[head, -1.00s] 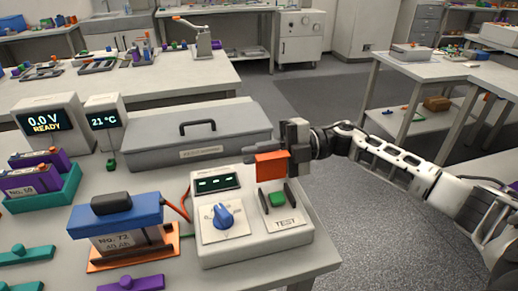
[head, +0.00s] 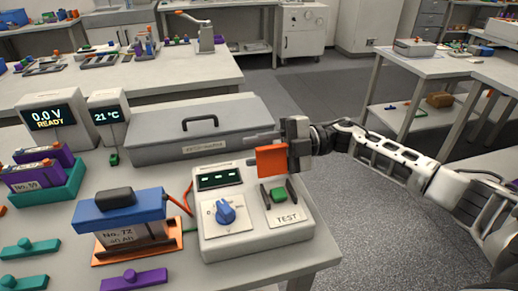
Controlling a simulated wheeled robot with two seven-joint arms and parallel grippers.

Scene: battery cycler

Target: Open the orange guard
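The orange guard (head: 271,161) stands raised at the back of the tester box (head: 228,244), above the green button (head: 279,194). The button shows uncovered between two dark side posts, over the TEST label. My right gripper (head: 292,150) is at the guard's right edge and upper right corner, touching it or very close. Its fingertips are partly hidden by the guard, so I cannot tell whether they are closed on it. My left gripper is out of view.
A blue-topped battery unit (head: 119,212) on an orange tray stands left of the tester, with red cable beside it. A grey lidded case (head: 199,130) lies behind. Displays read 0.0 V READY and 21 °C. Open floor lies right of the table.

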